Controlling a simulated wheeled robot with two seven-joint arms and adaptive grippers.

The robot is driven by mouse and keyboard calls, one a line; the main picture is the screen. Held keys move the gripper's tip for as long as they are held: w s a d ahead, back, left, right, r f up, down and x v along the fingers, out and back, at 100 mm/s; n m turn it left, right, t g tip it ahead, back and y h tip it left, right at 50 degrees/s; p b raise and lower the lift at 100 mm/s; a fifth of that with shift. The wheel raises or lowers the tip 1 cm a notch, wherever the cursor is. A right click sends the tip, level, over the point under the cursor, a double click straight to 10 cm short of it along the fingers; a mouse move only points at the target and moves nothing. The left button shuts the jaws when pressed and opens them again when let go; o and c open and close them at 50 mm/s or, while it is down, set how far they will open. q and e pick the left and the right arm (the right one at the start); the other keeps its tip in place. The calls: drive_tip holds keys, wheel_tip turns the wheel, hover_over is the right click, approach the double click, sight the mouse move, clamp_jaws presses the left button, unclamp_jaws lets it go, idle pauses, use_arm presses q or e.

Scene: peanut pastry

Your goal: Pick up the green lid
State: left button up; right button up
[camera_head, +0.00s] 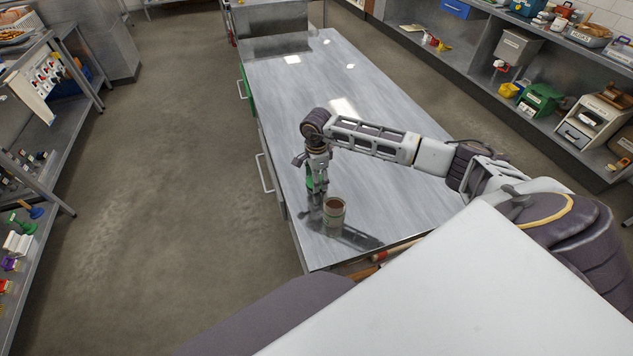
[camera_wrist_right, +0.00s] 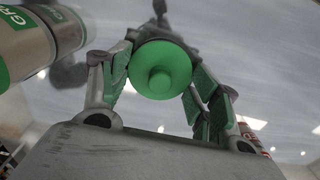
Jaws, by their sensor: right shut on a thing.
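The green lid (camera_wrist_right: 160,70) is round with a small knob. In the right wrist view it sits between the green-padded fingers of my right gripper (camera_wrist_right: 158,64), which is shut on it. In the head view my right gripper (camera_head: 317,194) points down over the near part of the metal table, just left of an open jar (camera_head: 335,213) with brown contents. The jar, with a green and cream label, also shows at the upper left of the right wrist view (camera_wrist_right: 24,45). The lid is hard to make out in the head view. My left gripper is not in view.
The metal table (camera_head: 370,85) is mostly bare beyond my right arm. A wooden-looking object with a red part (camera_head: 379,257) lies at its near edge. Loaded shelves (camera_head: 540,95) stand at the right, and more shelving (camera_head: 48,150) at the left.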

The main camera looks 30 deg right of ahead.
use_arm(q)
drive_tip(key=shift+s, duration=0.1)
use_arm(e)
drive_tip(key=shift+r, duration=0.1)
drive_tip(key=shift+w+r, duration=0.1)
drive_tip(key=shift+r, duration=0.45)
wheel_tip(320, 180, up, 8)
drive_tip(key=shift+f+b, duration=0.15)
drive_tip(key=shift+b, duration=0.35)
drive_tip(key=shift+r, duration=0.4)
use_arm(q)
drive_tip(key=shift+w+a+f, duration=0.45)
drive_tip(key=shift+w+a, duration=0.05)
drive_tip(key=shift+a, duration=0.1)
use_arm(e)
drive_tip(key=shift+r, duration=0.1)
